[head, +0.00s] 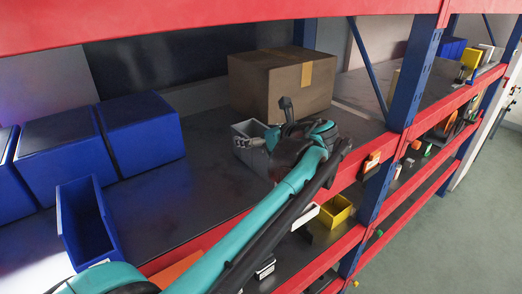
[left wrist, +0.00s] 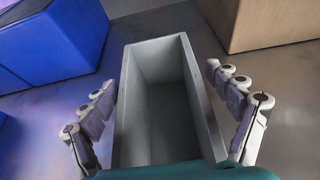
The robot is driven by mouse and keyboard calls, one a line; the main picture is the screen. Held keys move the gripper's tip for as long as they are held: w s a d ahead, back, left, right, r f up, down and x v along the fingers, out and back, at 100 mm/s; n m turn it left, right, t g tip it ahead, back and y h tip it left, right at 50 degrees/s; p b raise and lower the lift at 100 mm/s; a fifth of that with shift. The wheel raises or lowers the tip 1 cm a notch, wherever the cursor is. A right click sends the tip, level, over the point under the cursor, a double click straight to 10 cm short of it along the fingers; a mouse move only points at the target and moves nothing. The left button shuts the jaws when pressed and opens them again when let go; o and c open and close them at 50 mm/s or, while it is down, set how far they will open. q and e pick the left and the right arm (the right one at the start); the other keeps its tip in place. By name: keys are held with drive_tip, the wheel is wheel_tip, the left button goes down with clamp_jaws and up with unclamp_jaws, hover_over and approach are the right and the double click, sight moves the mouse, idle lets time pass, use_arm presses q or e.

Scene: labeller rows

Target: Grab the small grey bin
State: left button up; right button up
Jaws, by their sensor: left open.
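The small grey bin (head: 243,130) stands on the dark shelf, in front of the cardboard box. In the left wrist view the grey bin (left wrist: 165,100) is empty and open at the top. My left gripper (head: 262,140) is at the bin, at the end of the teal arm. In the left wrist view its two fingers are apart, one on each side of the bin (left wrist: 168,108). I see gaps between the fingers and the bin's walls towards the far end. The arm hides part of the bin in the head view. My right gripper is not in view.
A cardboard box (head: 282,84) stands behind the bin. Blue boxes (head: 142,135) and an open blue bin (head: 85,222) are on the left. A blue post (head: 414,75) and red shelf beams (head: 190,252) frame the shelf. A yellow bin (head: 334,212) is on the lower shelf.

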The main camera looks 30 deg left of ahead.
use_arm(q)
drive_tip(key=shift+x, duration=0.8)
drive_tip(key=shift+d, duration=0.1)
drive_tip(key=shift+s+d, duration=0.1)
drive_tip(key=c, duration=1.4)
drive_tip(key=shift+c, duration=0.2)
